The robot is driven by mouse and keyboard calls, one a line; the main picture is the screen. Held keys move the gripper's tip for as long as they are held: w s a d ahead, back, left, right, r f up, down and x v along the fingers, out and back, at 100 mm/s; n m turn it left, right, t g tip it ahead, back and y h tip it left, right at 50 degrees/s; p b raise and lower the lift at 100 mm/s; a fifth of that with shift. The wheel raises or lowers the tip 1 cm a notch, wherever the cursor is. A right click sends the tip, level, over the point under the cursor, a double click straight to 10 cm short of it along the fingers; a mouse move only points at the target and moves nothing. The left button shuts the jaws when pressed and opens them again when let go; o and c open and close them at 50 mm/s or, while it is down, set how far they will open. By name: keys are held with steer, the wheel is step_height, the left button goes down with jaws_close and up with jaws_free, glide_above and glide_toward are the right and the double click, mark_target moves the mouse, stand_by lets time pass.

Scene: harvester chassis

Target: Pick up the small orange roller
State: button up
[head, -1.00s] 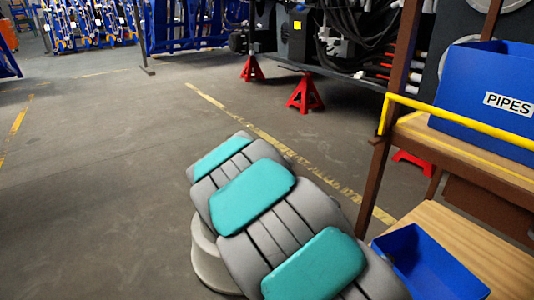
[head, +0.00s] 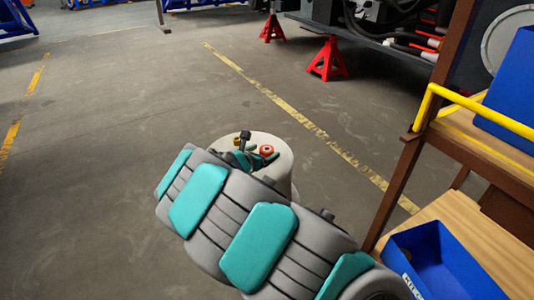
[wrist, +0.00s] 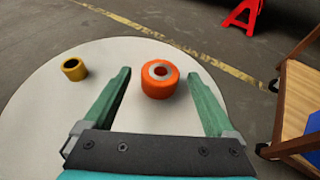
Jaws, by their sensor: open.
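The small orange roller (wrist: 160,80) stands upright on a round pale stand top, its grey-rimmed hole facing up in the wrist view. It also shows in the head view (head: 266,150), small and partly crowded by my gripper's fingers. My gripper (wrist: 157,74) is open, with one green finger on each side of the roller in the wrist view. Gaps show between the roller and both fingers. I cannot tell how far the fingertips are above the stand.
The round stand (wrist: 55,115) also holds a small yellow ring (wrist: 74,69), left of the left finger. A wooden rack (head: 440,225) with blue bins (head: 435,262) and a yellow rail (head: 480,112) stands at the right. Red jack stands (head: 328,60) are behind. Open floor lies to the left.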

steer(key=shift+x, duration=1.2)
jaws_close()
